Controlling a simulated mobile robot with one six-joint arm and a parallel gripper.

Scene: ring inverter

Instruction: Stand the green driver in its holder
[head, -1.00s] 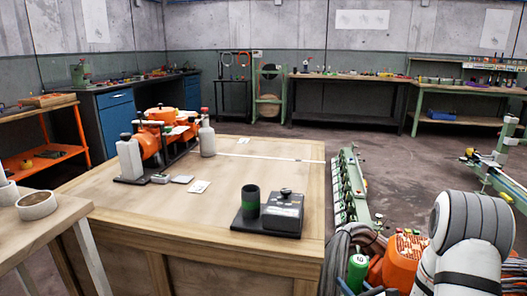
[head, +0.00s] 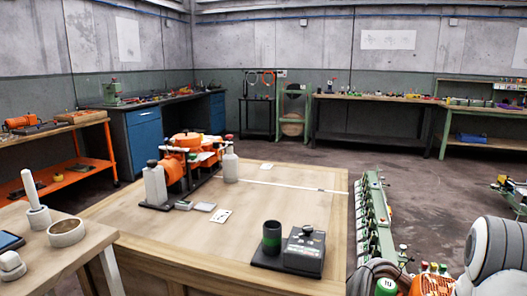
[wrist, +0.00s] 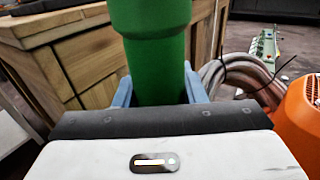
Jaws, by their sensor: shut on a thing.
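The green driver (wrist: 152,40) fills the top middle of the wrist view as a thick, upright green body. My gripper (wrist: 160,92) is shut on it, with a pale blue finger on each side. The driver's upper end is cut off by the frame, and its lower end is hidden behind my gripper body. In the head view, a dark cup with a green band (head: 271,238), which looks like the holder, stands upright on a black base on the wooden bench. Its mouth faces up.
An orange machine (head: 190,155) and pale bottles (head: 156,186) stand on the bench's far left. A dark box (head: 304,247) sits beside the cup. Hoses (wrist: 240,80) and an orange object (wrist: 300,118) are right of my gripper. The bench top (head: 170,237) is clear left of the cup.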

